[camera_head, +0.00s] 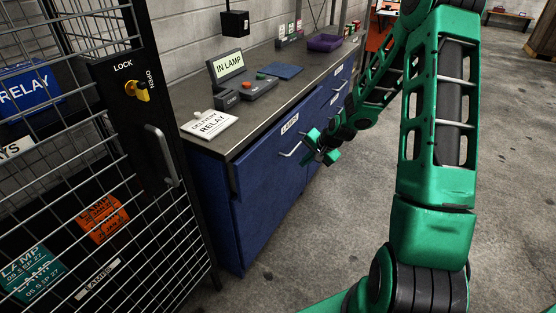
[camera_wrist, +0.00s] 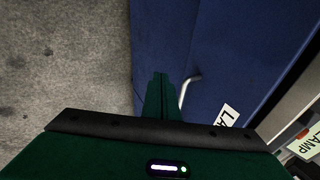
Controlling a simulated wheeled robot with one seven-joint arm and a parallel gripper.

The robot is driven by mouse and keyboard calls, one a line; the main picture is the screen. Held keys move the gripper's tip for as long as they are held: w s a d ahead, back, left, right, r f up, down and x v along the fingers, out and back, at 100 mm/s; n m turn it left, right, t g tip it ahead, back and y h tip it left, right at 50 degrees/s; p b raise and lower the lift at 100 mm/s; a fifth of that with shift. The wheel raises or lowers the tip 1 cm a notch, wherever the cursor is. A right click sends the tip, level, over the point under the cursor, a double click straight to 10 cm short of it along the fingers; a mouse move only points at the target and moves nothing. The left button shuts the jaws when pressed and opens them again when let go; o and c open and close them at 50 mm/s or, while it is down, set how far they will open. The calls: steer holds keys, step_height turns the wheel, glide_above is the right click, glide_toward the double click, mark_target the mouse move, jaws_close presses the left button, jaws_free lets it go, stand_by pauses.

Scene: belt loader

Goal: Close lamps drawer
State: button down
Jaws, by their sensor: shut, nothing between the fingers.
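The blue lamps drawer (camera_head: 262,150) is in the bench front in the head view, with a white label reading LAMPS and a silver bar handle (camera_head: 290,149). Its front looks roughly in line with the bench front; I cannot tell if a small gap stays. My gripper (camera_head: 326,151) is just right of the handle, in front of the bench. In the wrist view my gripper (camera_wrist: 160,82) has its fingers together and empty, pointing along the blue front. The handle (camera_wrist: 188,92) is close beside the fingers, and part of the label (camera_wrist: 229,115) shows.
The bench top (camera_head: 190,95) holds an IN LAMP sign (camera_head: 229,66), a DELIVERY RELAY card (camera_head: 211,124) and a purple tray (camera_head: 324,42). The concrete floor (camera_head: 320,230) before the bench is clear.

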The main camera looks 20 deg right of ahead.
steer(key=s+a+f+m+y, duration=0.2)
steer(key=s+f+m, duration=0.15)
steer(key=f, duration=0.25)
steer(key=m+t+y, duration=0.7)
steer(key=m+t, duration=0.1)
steer(key=m, duration=0.5)
glide_toward(266, 160)
steer(key=shift+m, duration=0.25)
steer(key=x, duration=0.6)
steer(key=shift+a, duration=0.4)
steer(key=shift+d, duration=0.1)
